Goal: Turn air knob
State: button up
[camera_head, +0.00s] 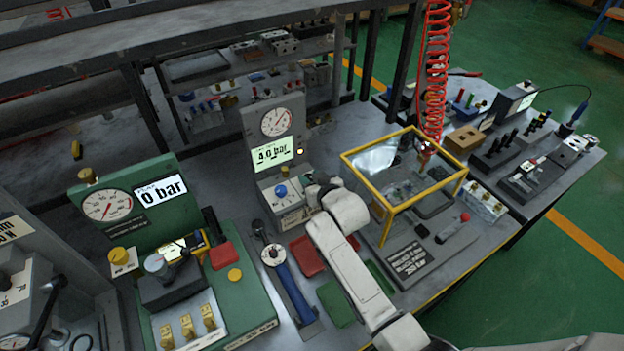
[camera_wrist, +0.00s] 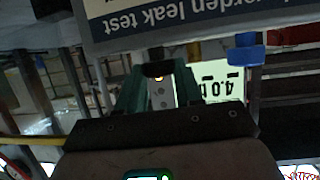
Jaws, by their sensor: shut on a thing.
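The grey test unit (camera_head: 265,155) stands at the middle of the bench with a round gauge (camera_head: 276,122) and a lit display (camera_head: 272,153) reading 4.0 bar. A blue knob (camera_head: 281,190) sits on its front; it also shows in the wrist view (camera_wrist: 246,50), apart from my fingers. My gripper (camera_wrist: 158,72) is at the unit's front right, its green fingers shut on a small black knob (camera_wrist: 157,69), which I take as the air knob. In the head view my arm hides this knob.
A yellow-framed clear box (camera_head: 400,175) stands close to the right of my arm. A green gauge panel (camera_head: 120,205) reading 0 bar is at left. A blue-handled wrench (camera_head: 290,285) and a red tray (camera_head: 306,256) lie in front of the unit.

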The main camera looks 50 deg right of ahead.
jog(key=b, duration=0.1)
jog(key=m+h+b, duration=0.1)
jog(key=b, duration=0.1)
jog(key=shift+w+a+f+g+h, duration=0.1)
jog(key=shift+a+f+g+h, duration=0.05)
jog(key=shift+f+g+h, duration=0.2)
jog(key=m+g+h+b, duration=0.1)
jog(key=b, duration=0.2)
jog(key=m+h+b, duration=0.1)
jog(key=m+b, duration=0.1)
jog(key=b, duration=0.2)
jog(key=shift+w+a+f+g+h, duration=0.1)
jog(key=shift+a+g+h, duration=0.15)
jog(key=shift+g, duration=0.1)
jog(key=m+g+h+b, duration=0.1)
jog(key=b, duration=0.1)
jog(key=m+g+b, duration=0.1)
jog(key=b, duration=0.2)
jog(key=shift+w+r+h, duration=0.1)
jog(key=shift+r+h, duration=0.15)
jog(key=shift+h, duration=0.15)
jog(key=shift+r+m+g+b, duration=0.15)
jog(key=shift+m+g+b, duration=0.15)
jog(key=shift+m, duration=0.1)
jog(key=o, duration=1)
jog(key=shift+o, duration=0.2)
jog(key=v, duration=1)
jog(key=shift+s+a+b, duration=0.25)
jog(key=shift+a+b, duration=0.05)
jog(key=shift+b, duration=0.05)
